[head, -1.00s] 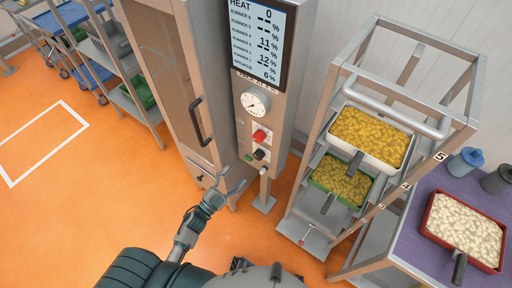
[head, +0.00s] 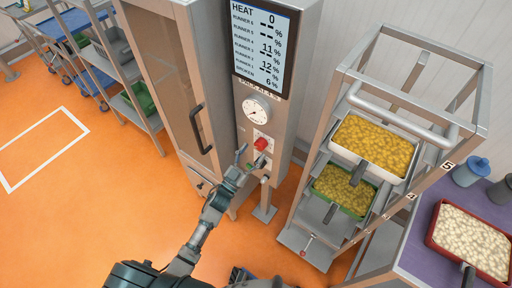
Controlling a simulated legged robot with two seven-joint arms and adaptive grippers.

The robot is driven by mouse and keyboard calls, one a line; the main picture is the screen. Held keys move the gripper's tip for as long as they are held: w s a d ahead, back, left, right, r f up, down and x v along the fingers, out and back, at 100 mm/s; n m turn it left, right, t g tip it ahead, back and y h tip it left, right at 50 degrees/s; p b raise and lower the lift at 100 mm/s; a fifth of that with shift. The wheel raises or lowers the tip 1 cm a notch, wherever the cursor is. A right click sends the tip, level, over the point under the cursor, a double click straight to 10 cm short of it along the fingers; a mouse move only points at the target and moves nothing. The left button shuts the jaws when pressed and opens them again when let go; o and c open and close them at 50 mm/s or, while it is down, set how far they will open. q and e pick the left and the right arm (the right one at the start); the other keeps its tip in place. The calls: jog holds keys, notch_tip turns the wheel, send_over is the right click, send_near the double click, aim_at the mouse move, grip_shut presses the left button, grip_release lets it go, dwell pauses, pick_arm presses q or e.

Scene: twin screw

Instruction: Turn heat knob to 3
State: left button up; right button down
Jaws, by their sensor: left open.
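The control panel stands on the front of a tall steel cabinet. Its display (head: 265,52) reads HEAT 0. Below it are a round white dial (head: 256,111) and a red knob (head: 261,144). A black knob sat under the red one earlier; my gripper's fingers now cover that spot, so I cannot see it clearly. I cannot read which knob is the heat knob. My left gripper (head: 251,157) is open in front of the lower panel, just below the red knob, its fingers spread. I cannot tell whether it touches a knob. My right gripper is out of view.
The cabinet door has a dark vertical handle (head: 199,129) left of the panel. A steel rack (head: 337,103) with trays of yellow pieces stands to the right. A purple-topped table (head: 420,238) holds a red tray and cups. Orange floor is open at left.

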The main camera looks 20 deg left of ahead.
aim_at(259, 149)
pick_arm(q)
jog(key=shift+x, duration=1.1)
jog(key=shift+w+d+r, duration=0.1)
jog(key=shift+w+d, duration=0.05)
jog(key=shift+d, duration=0.45)
jog(key=shift+a, duration=0.3)
jog(key=c, duration=1.1)
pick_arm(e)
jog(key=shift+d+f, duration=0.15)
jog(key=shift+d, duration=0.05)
